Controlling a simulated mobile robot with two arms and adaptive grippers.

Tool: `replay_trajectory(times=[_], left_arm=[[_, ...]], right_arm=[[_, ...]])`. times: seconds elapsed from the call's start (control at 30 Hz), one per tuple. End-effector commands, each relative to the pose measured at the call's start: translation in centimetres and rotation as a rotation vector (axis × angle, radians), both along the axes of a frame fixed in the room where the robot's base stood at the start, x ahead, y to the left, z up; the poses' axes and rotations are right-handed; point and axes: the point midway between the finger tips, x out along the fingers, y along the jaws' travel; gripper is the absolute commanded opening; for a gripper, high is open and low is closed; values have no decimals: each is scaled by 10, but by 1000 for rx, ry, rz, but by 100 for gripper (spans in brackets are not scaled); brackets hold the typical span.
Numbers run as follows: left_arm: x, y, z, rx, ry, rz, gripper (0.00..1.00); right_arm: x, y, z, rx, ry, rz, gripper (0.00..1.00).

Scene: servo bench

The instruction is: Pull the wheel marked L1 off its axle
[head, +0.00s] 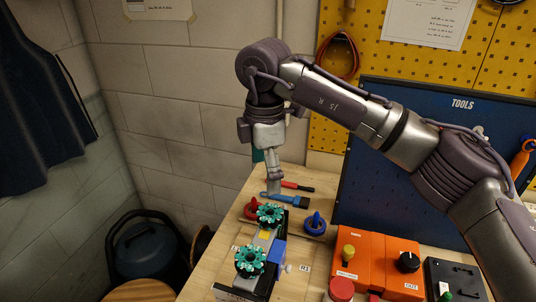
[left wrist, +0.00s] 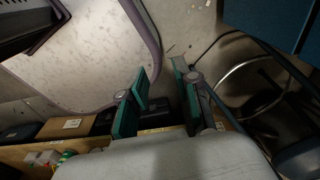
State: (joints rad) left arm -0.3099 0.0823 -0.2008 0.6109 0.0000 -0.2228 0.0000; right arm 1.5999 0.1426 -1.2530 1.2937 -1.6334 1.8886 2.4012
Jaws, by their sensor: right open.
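Two teal toothed wheels sit on a dark and blue fixture (head: 265,278) on the wooden bench in the head view: a far wheel (head: 270,214) and a near wheel (head: 250,262). I cannot read a mark on either wheel. A small label (head: 305,268) to the right seems to read R1; another label to the left is partly hidden. My right gripper (head: 273,186) points down, open and empty, above the bench behind the far wheel, apart from it. My left gripper (left wrist: 160,78) shows only in the left wrist view, its teal-padded fingers apart with nothing between them.
A red ringed piece (head: 251,211) and a blue one (head: 315,223) flank the far wheel. A blue brush (head: 290,201) and a red-handled tool (head: 297,186) lie behind. An orange control box (head: 375,262) stands right, before a blue TOOLS panel (head: 440,150). A wall bounds the left.

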Motion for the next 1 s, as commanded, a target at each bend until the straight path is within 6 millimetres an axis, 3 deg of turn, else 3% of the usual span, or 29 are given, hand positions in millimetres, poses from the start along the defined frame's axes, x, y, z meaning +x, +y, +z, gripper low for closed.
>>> replay_trajectory(times=[0.2,0.5,0.7,1.0], left_arm=[[3,0,18,0,-5,1,31],[23,-2,36,-4,-37,1,31],[21,-2,41,-4,-33,2,31],[13,-3,40,-5,-21,3,31]], right_arm=[[-1,-1,-40,0,4,0,94],[-1,0,-94,0,3,-1,94],[0,0,-112,0,1,-2,94],[0,0,-117,1,-1,-1,94]])
